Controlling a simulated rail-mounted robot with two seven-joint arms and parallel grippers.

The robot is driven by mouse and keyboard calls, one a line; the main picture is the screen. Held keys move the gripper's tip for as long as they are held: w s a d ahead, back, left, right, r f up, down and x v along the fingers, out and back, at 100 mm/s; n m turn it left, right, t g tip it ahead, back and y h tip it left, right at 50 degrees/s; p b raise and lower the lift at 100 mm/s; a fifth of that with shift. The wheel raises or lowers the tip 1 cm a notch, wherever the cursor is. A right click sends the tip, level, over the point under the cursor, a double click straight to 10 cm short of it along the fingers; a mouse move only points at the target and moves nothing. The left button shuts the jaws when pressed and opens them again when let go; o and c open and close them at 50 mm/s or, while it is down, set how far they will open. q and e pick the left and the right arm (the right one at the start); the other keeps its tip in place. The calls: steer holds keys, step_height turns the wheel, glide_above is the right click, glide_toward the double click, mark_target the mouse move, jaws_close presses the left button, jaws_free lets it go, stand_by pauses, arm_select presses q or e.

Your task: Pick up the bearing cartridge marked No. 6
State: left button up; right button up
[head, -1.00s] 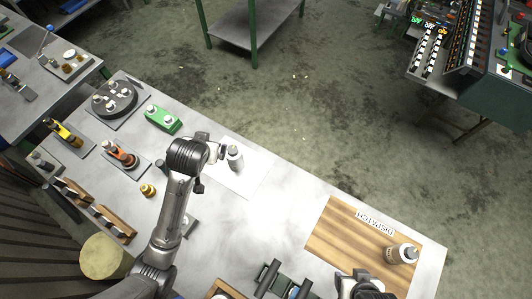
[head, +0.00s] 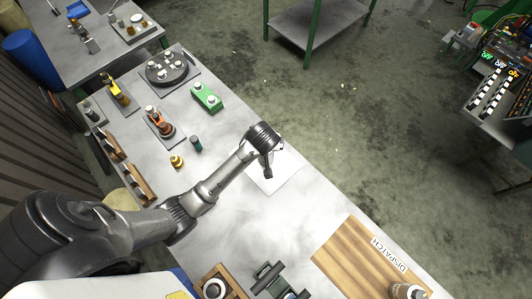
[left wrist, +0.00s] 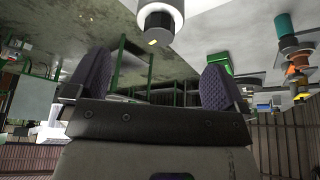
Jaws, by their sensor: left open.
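My left gripper (head: 270,160) is over the white sheet (head: 287,176) on the bench. In the left wrist view its two fingers (left wrist: 157,82) are apart with nothing between them. A white cylinder with a dark grey end (left wrist: 158,22) shows beyond the fingertips at the top of that view, apart from them. In the head view my gripper hides any cylinder on the sheet. Another pale cylinder (head: 408,291) stands on the wooden dispatch board at the lower right. No number 6 is legible on either. My right gripper is not in view.
A green block with white knobs (head: 207,97), a round dark carousel (head: 166,68), an orange device (head: 158,124) and a small teal cylinder (head: 196,143) stand on the bench's left part. The wooden dispatch board (head: 345,252) is right. Bench between sheet and board is clear.

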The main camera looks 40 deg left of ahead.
arm_select(q)
steer(key=shift+x, duration=4.75)
steer(key=shift+d, duration=0.1)
steer(key=shift+c, duration=0.3)
steer(key=shift+r, duration=0.1)
jaws_close()
